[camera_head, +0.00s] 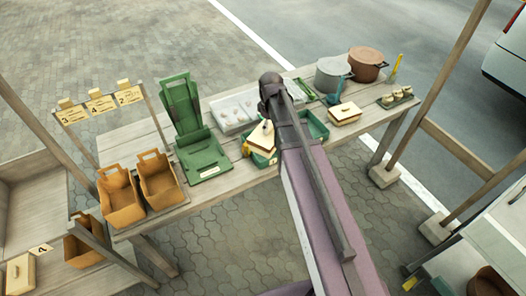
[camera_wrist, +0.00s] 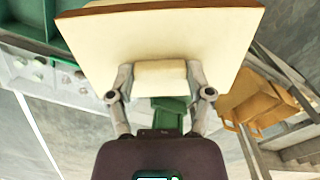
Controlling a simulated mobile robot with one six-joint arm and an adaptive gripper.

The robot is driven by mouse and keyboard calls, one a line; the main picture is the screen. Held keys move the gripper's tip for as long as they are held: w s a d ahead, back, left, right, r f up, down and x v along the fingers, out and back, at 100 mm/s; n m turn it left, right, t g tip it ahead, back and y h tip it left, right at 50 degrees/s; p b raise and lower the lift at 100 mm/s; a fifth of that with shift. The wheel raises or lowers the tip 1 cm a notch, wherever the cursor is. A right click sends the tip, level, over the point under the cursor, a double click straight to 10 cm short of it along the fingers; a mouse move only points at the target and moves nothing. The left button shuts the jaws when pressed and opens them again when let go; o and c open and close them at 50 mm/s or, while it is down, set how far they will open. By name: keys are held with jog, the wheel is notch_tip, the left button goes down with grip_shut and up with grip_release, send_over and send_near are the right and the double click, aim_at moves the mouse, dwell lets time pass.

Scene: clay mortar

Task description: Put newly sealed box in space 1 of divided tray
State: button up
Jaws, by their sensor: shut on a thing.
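My gripper (camera_wrist: 160,78) is shut on the pale handle of a cream box (camera_wrist: 160,35) in the wrist view. The box has a brown edge and fills the upper middle. In the head view this box (camera_head: 261,141) hangs at the end of my arm, over the left part of a green tray (camera_head: 316,125). My arm hides the middle of that tray. The tray's green walls also show at the upper left of the wrist view (camera_wrist: 28,14). I cannot tell whether the box touches the tray, and no space number is readable.
Another cream box (camera_head: 344,114) sits right of the green tray. A white tray of small pieces (camera_head: 232,111) lies behind. A green press-like stand (camera_head: 190,125) and orange baskets (camera_head: 160,181) stand left. Pots (camera_head: 332,74) stand at the back right.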

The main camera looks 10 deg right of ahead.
jog(key=w+f+n+b, duration=1.1)
jog(key=w+f+b, duration=0.1)
jog(key=w, duration=0.2)
jog(key=shift+w+d+f, duration=0.2)
jog(key=shift+w+d, duration=0.05)
jog(key=shift+d, duration=0.15)
jog(key=shift+w+f+n, duration=0.2)
jog(key=shift+w+n, duration=0.15)
jog(key=shift+n, duration=0.25)
jog(key=shift+f+b, duration=0.15)
jog(key=shift+b, duration=0.2)
notch_tip(320, 180, down, 6)
jog(key=b, duration=0.6)
jog(key=shift+f+b, duration=1.85)
jog(key=shift+f, duration=0.05)
jog(key=shift+f, duration=0.1)
jog(key=o, duration=1.3)
